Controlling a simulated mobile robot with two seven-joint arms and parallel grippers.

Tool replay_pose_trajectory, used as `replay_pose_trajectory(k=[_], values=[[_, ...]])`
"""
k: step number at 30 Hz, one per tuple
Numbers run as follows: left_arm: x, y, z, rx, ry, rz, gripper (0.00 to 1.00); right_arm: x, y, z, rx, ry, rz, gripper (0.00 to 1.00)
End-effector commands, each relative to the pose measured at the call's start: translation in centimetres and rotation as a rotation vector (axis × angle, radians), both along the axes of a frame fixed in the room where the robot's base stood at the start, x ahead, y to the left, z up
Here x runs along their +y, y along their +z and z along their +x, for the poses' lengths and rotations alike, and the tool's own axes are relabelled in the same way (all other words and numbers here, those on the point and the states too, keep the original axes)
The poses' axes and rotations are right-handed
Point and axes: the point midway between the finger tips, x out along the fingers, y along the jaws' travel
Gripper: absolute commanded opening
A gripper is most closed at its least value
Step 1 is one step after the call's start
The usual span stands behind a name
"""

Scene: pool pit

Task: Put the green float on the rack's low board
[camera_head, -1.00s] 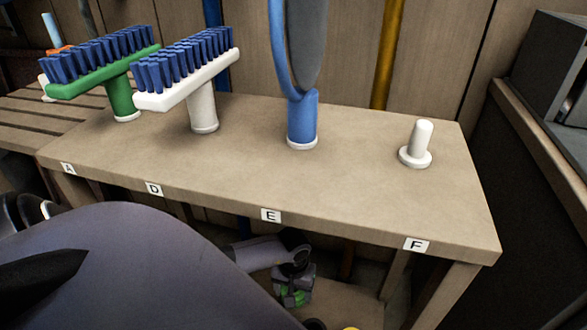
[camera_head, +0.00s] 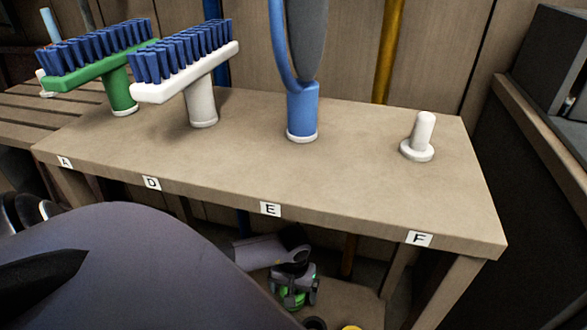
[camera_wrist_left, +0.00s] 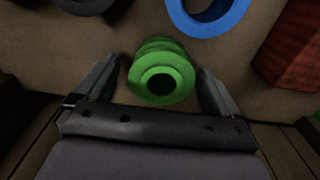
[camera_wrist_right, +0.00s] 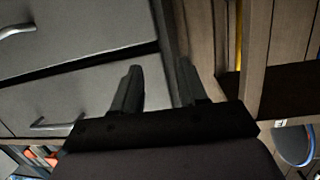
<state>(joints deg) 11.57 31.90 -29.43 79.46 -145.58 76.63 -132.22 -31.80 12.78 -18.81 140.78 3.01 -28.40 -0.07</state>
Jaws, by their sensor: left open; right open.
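The green float (camera_wrist_left: 160,80), a round piece with a dark central hole, sits between the fingers of my left gripper (camera_wrist_left: 160,90) in the left wrist view. The fingers are open, with a gap on each side of it. Behind it is the brown low board (camera_wrist_left: 120,32), on which it appears to rest. In the head view my left gripper (camera_head: 292,290) is below the bench top, with the green float (camera_head: 292,300) partly hidden by it. The low board (camera_head: 355,300) shows only in part there. My right gripper (camera_wrist_right: 160,85) is open and empty.
A blue ring (camera_wrist_left: 208,22) and a reddish block (camera_wrist_left: 292,50) are near the float. The bench top (camera_head: 350,165) above holds a green brush (camera_head: 90,72), a white brush (camera_head: 203,105), a blue-handled tool (camera_head: 303,112) and a bare white peg (camera_head: 422,135). Grey drawers (camera_wrist_right: 80,85) are near my right gripper.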

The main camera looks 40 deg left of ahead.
Motion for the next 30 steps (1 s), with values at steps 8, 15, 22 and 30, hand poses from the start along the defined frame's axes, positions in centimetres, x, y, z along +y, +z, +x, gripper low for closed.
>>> replay_pose_trajectory(k=[8, 15, 22, 30], values=[[0.1, 3.3, 0.1, -0.004, -0.002, 0.002, 0.96, 1.0, 0.3, 0.4, 0.091, 0.014, 0.065, 0.43], [0.1, 9.0, 0.1, -0.004, -0.003, 0.002, 0.96, 2.5, 0.3, 0.8, 0.201, 0.043, 0.149, 0.43], [0.0, 12.3, 0.0, 0.0, -0.002, 0.001, 0.96, 3.3, 0.2, 0.9, 0.262, 0.061, 0.194, 0.43], [0.0, 13.2, 0.0, 0.0, 0.0, 0.0, 0.96, 3.6, 0.1, 0.9, 0.276, 0.065, 0.206, 0.43]])
